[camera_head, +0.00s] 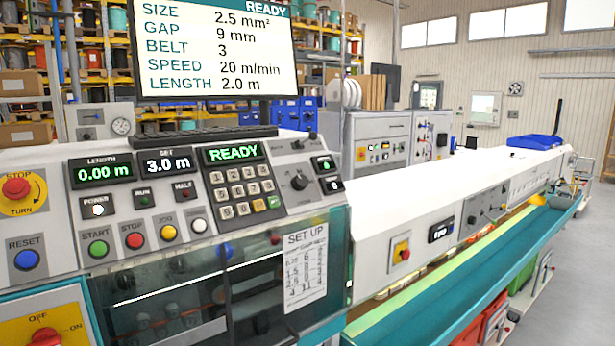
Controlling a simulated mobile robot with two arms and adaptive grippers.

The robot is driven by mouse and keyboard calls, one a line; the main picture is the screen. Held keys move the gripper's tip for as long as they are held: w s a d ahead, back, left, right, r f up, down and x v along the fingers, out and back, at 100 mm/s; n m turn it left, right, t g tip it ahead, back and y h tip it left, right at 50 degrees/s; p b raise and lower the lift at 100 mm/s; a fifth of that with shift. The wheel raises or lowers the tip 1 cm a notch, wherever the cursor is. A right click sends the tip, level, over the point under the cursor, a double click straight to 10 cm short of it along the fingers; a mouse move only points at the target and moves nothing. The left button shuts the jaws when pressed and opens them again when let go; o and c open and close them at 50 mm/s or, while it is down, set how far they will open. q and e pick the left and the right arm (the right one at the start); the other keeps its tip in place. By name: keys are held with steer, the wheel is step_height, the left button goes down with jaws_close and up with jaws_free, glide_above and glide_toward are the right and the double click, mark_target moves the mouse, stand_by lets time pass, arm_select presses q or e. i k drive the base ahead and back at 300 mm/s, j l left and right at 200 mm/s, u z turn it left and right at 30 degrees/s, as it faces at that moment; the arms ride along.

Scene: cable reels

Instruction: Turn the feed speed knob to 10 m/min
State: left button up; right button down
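A black rotary knob (299,181) sits on the sloped control panel, right of the numeric keypad (241,190). Its scale marks and label are too small to read, so I cannot tell its setting or whether it is the feed speed knob. Smaller dark knobs (472,220) sit on a grey panel further along the machine, also unreadable. Neither of my grippers is in view.
The panel carries a red stop button (16,188), several coloured push buttons and displays reading 0.00 m, 3.0 m and READY. A SET UP sheet (305,266) hangs on the clear cover below. A long white housing (420,200) and teal-edged bench (440,308) run to the right.

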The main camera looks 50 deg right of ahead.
mark_target(299, 182)
steer(key=z, duration=1.5)
